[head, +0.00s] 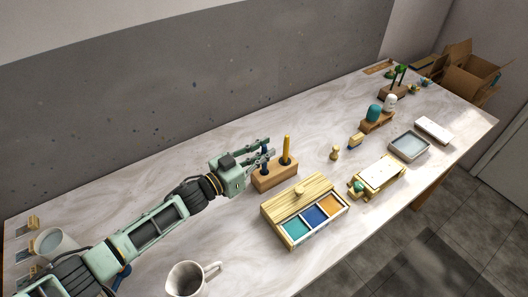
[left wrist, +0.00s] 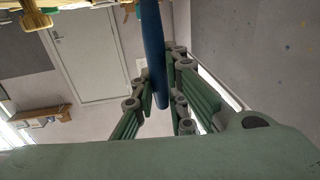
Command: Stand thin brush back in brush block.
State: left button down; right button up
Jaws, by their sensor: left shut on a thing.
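The wooden brush block (head: 275,178) stands near the middle of the table. A thicker yellow brush (head: 287,149) stands upright in its right part. My left gripper (head: 266,150) is over the left part of the block, shut on the thin blue brush (head: 265,160). The blue brush looks upright, its lower end at the block's top; I cannot tell how deep it sits in a hole. In the left wrist view the blue handle (left wrist: 153,45) runs between the two fingers. My right gripper is not in view.
A wooden glaze box (head: 304,211) with teal, blue and orange compartments stands just in front of the block. A white mug (head: 188,279) is at the front. A small wooden peg (head: 335,153) stands to the right. The table behind the block is clear.

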pick_arm(q)
jog(key=c, duration=1.7)
grip_release()
jog(key=v, duration=1.2)
jog(key=shift+r, duration=0.1)
